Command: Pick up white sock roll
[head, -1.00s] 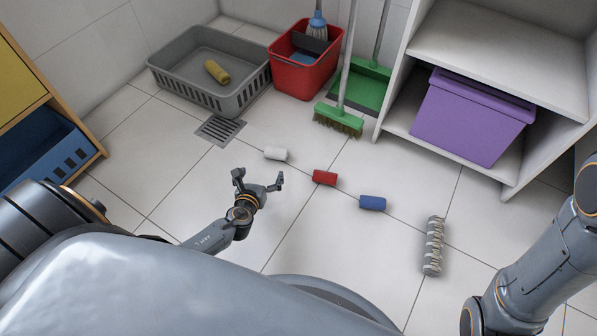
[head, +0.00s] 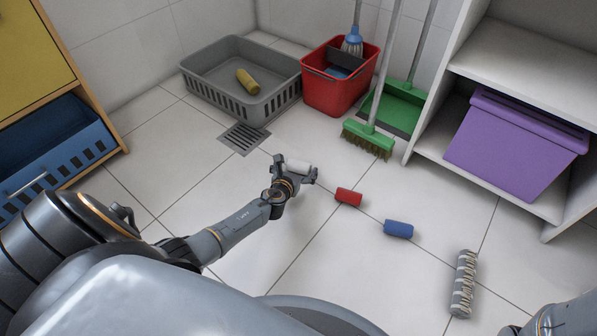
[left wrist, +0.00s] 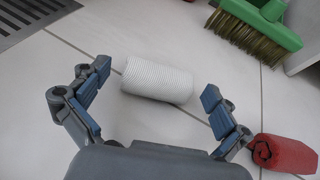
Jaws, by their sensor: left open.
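The white sock roll (head: 298,166) lies on the tiled floor, just beyond my left gripper (head: 295,168) in the head view. In the left wrist view the white sock roll (left wrist: 157,80) lies crosswise, a little ahead of and between the fingertips of the left gripper (left wrist: 155,88). The fingers are wide apart, with a gap at each end of the roll. The gripper hides part of the roll in the head view. My right gripper is out of view.
A red roll (head: 349,197), a blue roll (head: 398,229) and a striped grey roll (head: 464,284) lie to the right. A grey basket (head: 278,98) holds a yellow roll (head: 247,81). A red bucket (head: 331,95), green broom (head: 368,139) and shelf with a purple box (head: 510,145) stand behind. A drain (head: 244,138) is nearby.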

